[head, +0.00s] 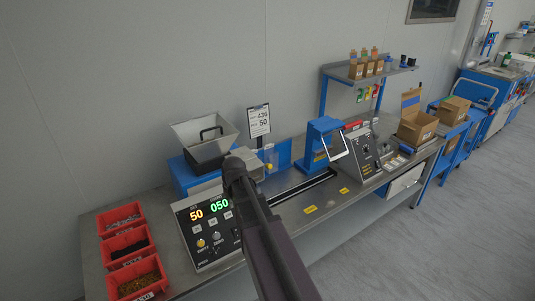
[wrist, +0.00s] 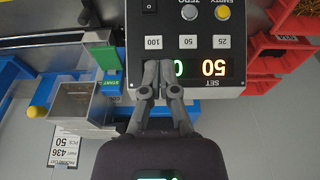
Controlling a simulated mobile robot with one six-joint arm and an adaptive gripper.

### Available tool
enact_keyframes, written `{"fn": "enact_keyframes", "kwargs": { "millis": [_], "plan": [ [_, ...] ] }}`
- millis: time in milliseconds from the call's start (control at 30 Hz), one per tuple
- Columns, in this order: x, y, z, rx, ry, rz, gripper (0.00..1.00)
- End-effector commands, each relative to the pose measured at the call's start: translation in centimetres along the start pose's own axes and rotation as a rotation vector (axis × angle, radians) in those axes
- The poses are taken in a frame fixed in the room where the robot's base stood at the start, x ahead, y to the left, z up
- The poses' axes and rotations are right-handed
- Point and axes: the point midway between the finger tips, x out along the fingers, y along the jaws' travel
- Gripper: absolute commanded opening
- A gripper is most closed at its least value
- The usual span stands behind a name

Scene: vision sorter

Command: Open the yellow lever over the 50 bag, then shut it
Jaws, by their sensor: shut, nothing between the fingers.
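The yellow ball-shaped knob of the lever (wrist: 38,112) sticks out at the left of the wrist view, beside a clear-walled box (wrist: 82,101). In the head view the yellow knob (head: 269,168) shows small, just right of my gripper. My gripper (wrist: 162,84) is shut and empty, in front of the control panel (wrist: 190,52), apart from the lever. In the head view my arm and gripper (head: 238,168) hide part of the machine. A sign (head: 259,121) reading 436 and 50 stands behind. I cannot clearly make out a bag.
A green START block (wrist: 102,52) stands beside the panel. Red bins (head: 124,246) of small parts stand at the left. A grey hopper (head: 205,139) rises behind; a blue device (head: 323,143) stands to the right.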

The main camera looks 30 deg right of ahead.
Motion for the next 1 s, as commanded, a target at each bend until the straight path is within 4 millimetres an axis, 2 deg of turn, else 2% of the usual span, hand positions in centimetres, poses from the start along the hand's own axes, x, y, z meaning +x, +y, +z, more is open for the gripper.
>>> {"fn": "enact_keyframes", "kwargs": {
  "millis": [33, 100, 367, 600, 800, 1000],
  "plan": [
    [-1.3, 1.4, -1.5, -0.001, 0.014, 0.004, 0.0],
    [-2.1, 3.0, -2.7, -0.006, 0.033, 0.01, 0.0],
    [-5.2, 9.3, -7.0, -0.027, 0.104, 0.038, 0.0],
    [-8.2, 15.7, -10.3, -0.047, 0.165, 0.076, 0.0],
    [-10.2, 20.2, -12.1, -0.061, 0.204, 0.106, 0.0],
    [-11.2, 22.6, -12.9, -0.07, 0.224, 0.124, 0.0]
  ]
}}
